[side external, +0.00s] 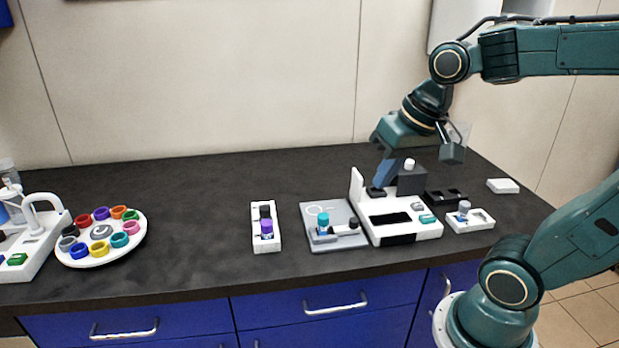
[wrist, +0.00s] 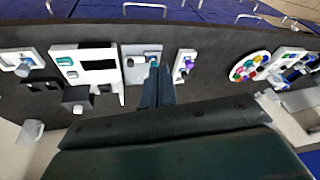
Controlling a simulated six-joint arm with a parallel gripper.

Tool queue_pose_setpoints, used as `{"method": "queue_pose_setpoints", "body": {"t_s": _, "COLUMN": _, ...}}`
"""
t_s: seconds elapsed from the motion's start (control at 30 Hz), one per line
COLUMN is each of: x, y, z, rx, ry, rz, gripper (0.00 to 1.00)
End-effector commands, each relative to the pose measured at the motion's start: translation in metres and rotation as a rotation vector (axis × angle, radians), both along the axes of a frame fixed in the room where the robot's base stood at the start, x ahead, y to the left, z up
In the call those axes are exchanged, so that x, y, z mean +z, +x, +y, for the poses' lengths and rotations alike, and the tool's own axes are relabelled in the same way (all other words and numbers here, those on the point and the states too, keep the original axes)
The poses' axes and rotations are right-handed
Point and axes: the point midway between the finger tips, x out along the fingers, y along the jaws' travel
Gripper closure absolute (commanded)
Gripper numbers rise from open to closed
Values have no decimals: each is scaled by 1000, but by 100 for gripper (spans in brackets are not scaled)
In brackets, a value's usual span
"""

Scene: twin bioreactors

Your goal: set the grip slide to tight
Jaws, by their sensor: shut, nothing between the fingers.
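A grey plate (side external: 318,236) holds a teal-capped vial (side external: 323,222) beside a white bar with a dark knob (side external: 353,223). This bar may be the grip slide; no tight mark is readable. The plate also shows at upper centre in the wrist view (wrist: 133,75). My gripper (side external: 377,187) is shut and empty, pointing down at the back of the white device to the plate's right. In the wrist view its fingertips (wrist: 155,68) overlap the near side of the plate. I cannot tell whether they touch anything.
The white device (side external: 409,233) has a dark screen and an upright back panel. A black rack (side external: 445,197) and white tray (side external: 483,222) stand to its right. A white holder (side external: 266,245) with vials stands left of the plate. A round carousel (side external: 101,261) is farther left, with clear counter between.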

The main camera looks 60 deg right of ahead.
Motion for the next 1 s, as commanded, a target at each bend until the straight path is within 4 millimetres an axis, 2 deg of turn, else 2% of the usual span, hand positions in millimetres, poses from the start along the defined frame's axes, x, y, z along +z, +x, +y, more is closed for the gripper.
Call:
{"method": "queue_pose_setpoints", "body": {"t_s": 0.5, "x": -25, "y": 53, "z": -55, "rx": -514, "ry": 232, "rz": 139, "gripper": 100}}
{"method": "queue_pose_setpoints", "body": {"t_s": 1.0, "x": -68, "y": 82, "z": -129, "rx": -1022, "ry": 463, "rz": 269, "gripper": 100}}
